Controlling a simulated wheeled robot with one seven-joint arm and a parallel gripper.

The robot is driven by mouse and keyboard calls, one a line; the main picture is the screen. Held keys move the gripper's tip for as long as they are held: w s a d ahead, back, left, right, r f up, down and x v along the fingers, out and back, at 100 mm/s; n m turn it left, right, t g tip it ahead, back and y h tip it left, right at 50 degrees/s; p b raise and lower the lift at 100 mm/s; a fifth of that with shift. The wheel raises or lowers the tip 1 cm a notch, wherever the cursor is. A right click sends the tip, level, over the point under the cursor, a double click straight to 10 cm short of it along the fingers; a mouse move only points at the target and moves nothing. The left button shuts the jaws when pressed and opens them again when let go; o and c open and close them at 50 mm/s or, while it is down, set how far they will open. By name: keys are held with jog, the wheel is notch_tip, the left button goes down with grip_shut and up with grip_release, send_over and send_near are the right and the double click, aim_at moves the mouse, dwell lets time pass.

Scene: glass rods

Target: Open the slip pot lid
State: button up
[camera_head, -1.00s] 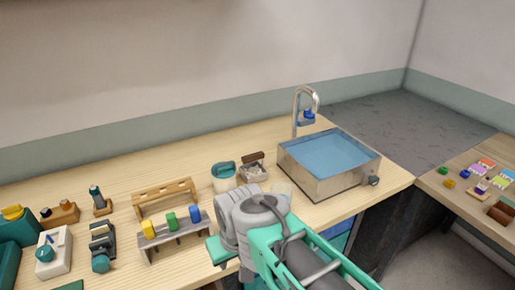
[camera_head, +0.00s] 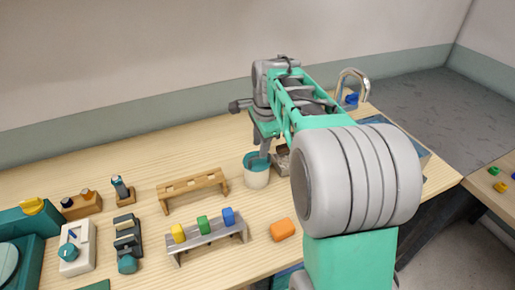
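The slip pot (camera_head: 256,179) is a white round pot on the wooden counter, left of the sink. Its top shows teal (camera_head: 252,163), and part of it is hidden behind my gripper, so I cannot tell exactly how the lid sits. My gripper (camera_head: 262,152) points down at the pot's top from above, with grey fingers at or just over the rim. The fingers overlap in this view, so their gap and any contact with the lid do not show.
A small tray (camera_head: 282,157) stands right beside the pot. A wooden rack (camera_head: 193,190), a grey rack with coloured blocks (camera_head: 207,240) and an orange block (camera_head: 283,229) lie left and in front.

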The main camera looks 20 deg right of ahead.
jog(key=shift+w+f, duration=0.2)
jog(key=shift+f, duration=0.7)
jog(key=shift+w+f, duration=0.15)
jog(key=shift+f, duration=0.75)
grip_shut()
